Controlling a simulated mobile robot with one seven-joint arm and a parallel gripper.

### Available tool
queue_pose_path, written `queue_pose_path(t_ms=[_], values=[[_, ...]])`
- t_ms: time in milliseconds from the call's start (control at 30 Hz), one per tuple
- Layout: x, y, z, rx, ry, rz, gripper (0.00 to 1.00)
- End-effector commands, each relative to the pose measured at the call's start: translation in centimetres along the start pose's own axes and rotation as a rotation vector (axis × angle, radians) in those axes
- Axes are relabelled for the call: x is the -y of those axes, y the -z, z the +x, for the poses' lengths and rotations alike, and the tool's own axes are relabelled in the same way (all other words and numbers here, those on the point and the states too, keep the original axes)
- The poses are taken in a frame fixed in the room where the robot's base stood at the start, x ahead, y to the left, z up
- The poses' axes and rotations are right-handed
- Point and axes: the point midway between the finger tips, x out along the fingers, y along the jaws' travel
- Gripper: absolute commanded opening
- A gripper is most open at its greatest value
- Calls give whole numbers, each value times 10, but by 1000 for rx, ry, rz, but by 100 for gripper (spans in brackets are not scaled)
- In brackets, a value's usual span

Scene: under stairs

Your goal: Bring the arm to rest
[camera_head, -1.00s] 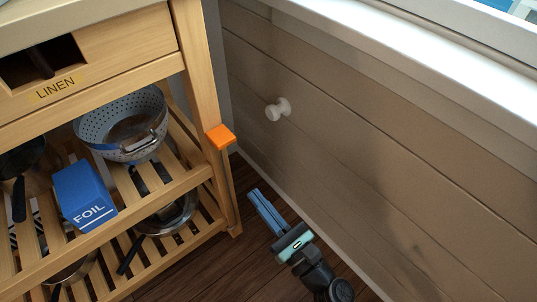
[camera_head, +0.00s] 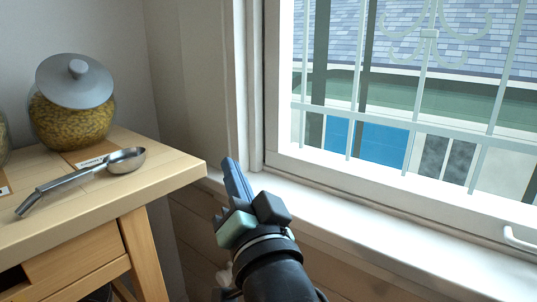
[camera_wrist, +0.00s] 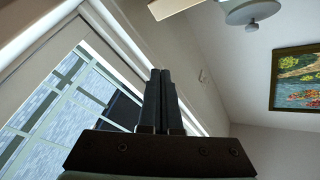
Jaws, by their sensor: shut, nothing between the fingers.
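My gripper (camera_head: 236,180) is raised in front of the window sill, just right of the wooden cart's top corner, apart from the cart. Its blue fingers are together and point up and away. In the wrist view the two dark fingers (camera_wrist: 161,100) lie side by side with nothing held. My black forearm comes up from the bottom of the head view.
A wooden cart (camera_head: 130,200) stands at left, bearing a lidded glass jar (camera_head: 72,115) and a metal ladle (camera_head: 85,175). A barred window (camera_head: 400,110) and white sill (camera_head: 350,230) are at right.

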Motion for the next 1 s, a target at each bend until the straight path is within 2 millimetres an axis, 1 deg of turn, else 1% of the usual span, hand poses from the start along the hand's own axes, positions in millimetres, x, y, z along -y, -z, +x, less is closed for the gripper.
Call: queue_pose_path(t_ms=[33, 67, 100, 167, 200, 267, 300, 367, 400, 433, 1000], values=[[28, 35, -5, -89, 14, -125, 0], [41, 54, -10, -145, 14, -201, 0], [58, 78, -18, -218, 11, -297, 0], [85, 112, -34, -330, 1, -434, 0], [103, 134, -47, -408, -10, -522, 0], [129, 164, -69, -524, -34, -644, 0], [147, 183, -86, -604, -56, -722, 0], [172, 209, -115, -724, -95, -831, 0], [180, 225, -100, -691, -95, -815, 0], [186, 232, -97, -687, -95, -813, 0], [288, 364, -59, -679, -93, -806, 0]])
